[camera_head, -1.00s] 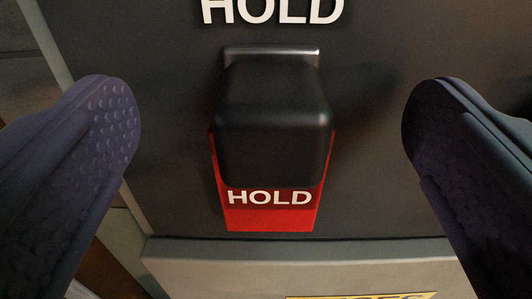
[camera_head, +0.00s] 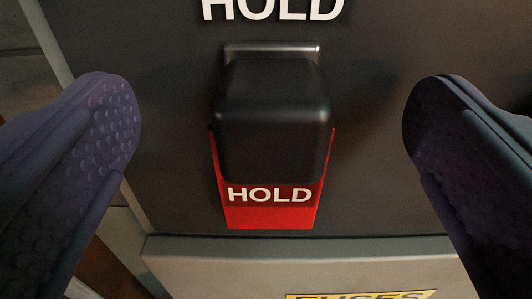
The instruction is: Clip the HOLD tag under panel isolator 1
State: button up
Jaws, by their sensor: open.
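The red HOLD tag (camera_head: 270,213) hangs on the dark panel, with its white word readable on its lower part. A black block-shaped piece (camera_head: 272,120) sits in front of the tag's upper part and hides it; I cannot tell whether it is the tag's clip or an isolator handle. My gripper (camera_head: 272,115) is open, one finger at the left and one at the right. Both fingers are clear of the tag and the black piece, with wide gaps on each side.
White HOLD lettering (camera_head: 272,10) is on the dark panel (camera_head: 370,190) above the black piece. A grey box or ledge (camera_head: 220,262) lies below, with a yellow label (camera_head: 362,296) partly cut off that seems to read FUSES. The panel's left edge shows at the left.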

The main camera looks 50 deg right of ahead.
jog(key=shift+c, duration=0.2)
dwell(0.3)
jog(key=c, duration=1.8)
jog(key=shift+b+v, duration=0.4)
jog(key=shift+v, duration=2.6)
